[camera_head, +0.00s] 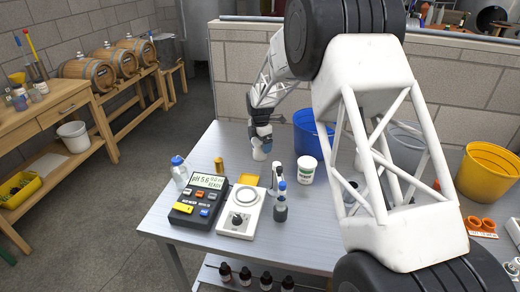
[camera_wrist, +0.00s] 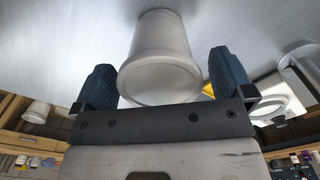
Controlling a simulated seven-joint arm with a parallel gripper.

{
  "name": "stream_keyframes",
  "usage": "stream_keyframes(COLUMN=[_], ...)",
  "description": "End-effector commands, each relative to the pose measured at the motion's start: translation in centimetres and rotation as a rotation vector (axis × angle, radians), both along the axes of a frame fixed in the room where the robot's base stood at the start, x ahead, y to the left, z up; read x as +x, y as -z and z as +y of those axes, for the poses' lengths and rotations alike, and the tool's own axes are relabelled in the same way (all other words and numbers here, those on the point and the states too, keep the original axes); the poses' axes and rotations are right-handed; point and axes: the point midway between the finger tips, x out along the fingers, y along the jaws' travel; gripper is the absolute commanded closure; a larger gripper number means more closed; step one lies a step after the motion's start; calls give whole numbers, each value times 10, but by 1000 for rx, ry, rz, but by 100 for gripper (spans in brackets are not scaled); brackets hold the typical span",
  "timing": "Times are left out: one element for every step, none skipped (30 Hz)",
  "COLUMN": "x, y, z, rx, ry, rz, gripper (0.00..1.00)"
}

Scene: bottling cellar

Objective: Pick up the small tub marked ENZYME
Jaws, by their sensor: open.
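My gripper (camera_head: 261,143) is over the left-middle part of the grey table, with its fingers pointing down. A small white tub (camera_head: 259,154) shows just under it, mostly hidden by the gripper. In the wrist view a plain white tub (camera_wrist: 160,45) stands between the two dark blue fingers, with a gap on each side. The gripper is open. No lettering shows on this tub.
A pH meter (camera_head: 197,200), a white scale (camera_head: 240,213), a small bottle (camera_head: 280,205) and a squeeze bottle (camera_head: 180,172) stand in front. A yellow-brown vial (camera_head: 219,165) is left of the gripper. A blue bucket (camera_head: 312,135) and yellow bucket (camera_head: 488,170) stand to the right.

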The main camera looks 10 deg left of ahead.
Motion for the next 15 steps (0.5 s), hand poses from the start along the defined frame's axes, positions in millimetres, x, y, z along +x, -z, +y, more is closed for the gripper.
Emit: stream_keyframes(x=[0, 0, 0, 0, 0, 0, 0, 0, 0, 0, 0, 0, 0, 0, 0], y=[6, 9, 12, 14, 15, 16, 17, 17, 17, 17, 17, 17, 17, 17, 17], z=[0, 0, 0, 0, 0, 0, 0, 0, 0, 0, 0, 0, 0, 0, 0], rx=[-1, -1, 0, 0, 0, 0, 0, 0, 0, 0, 0, 0, 0, 0, 0], ry=[0, 0, 0, 0, 0, 0, 0, 0, 0, 0, 0, 0, 0, 0, 0], rz=[1, 1, 0, 0, 0, 0, 0, 0, 0, 0, 0, 0, 0, 0, 0], gripper=[1, 1, 1, 1, 1, 1, 1, 1, 1, 1, 1, 1, 1, 1, 1])
